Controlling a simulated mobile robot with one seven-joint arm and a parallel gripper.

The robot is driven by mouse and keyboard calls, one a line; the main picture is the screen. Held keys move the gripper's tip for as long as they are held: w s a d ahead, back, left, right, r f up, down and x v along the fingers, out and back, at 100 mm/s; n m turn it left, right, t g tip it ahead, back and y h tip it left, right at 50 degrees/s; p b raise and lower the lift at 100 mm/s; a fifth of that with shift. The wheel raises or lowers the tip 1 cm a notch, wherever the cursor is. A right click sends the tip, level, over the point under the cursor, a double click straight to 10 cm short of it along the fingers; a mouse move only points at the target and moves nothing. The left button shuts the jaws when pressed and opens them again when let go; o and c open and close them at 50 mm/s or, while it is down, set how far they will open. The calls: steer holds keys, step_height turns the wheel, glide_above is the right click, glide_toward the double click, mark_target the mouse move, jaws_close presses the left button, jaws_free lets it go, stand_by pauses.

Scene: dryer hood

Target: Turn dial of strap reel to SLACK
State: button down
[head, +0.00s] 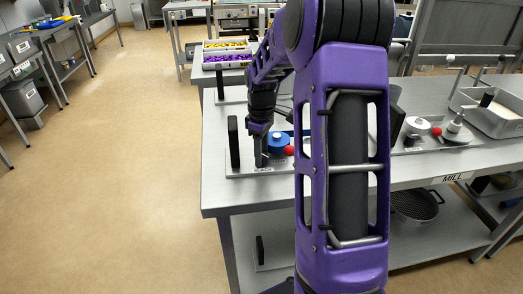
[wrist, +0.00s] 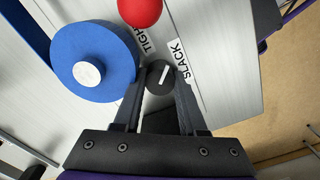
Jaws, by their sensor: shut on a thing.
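The strap reel is a blue disc (wrist: 112,65) with a white hub (wrist: 87,74), mounted on a grey plate; it also shows in the head view (head: 278,141). Beside it is a small round black dial (wrist: 157,86) with a white pointer mark. The TIGHT label (wrist: 144,40) and SLACK label (wrist: 179,56) sit beyond the dial. The mark points between them, leaning toward SLACK; its exact setting is hard to tell. My gripper (wrist: 161,73) is shut on the dial, one finger on each side. In the head view my gripper (head: 261,152) is low at the plate.
A red ball (wrist: 140,10) stands close to the reel and dial; it also shows in the head view (head: 289,150). A black upright block (head: 233,141) stands at the plate's left. Other fixtures and a tray (head: 490,120) lie right on the table. My arm hides the middle.

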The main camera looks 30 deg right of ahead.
steer(key=m+p, duration=0.1)
steer(key=m, duration=0.3)
steer(key=shift+m, duration=0.3)
steer(key=m, duration=0.4)
steer(key=shift+p, duration=0.3)
steer(key=shift+m, duration=0.3)
steer(key=shift+c, duration=2.3)
jaws_free()
step_height(320, 180, up, 17)
steer(key=p, duration=0.2)
steer(key=shift+r, duration=0.2)
steer(key=shift+w, duration=0.1)
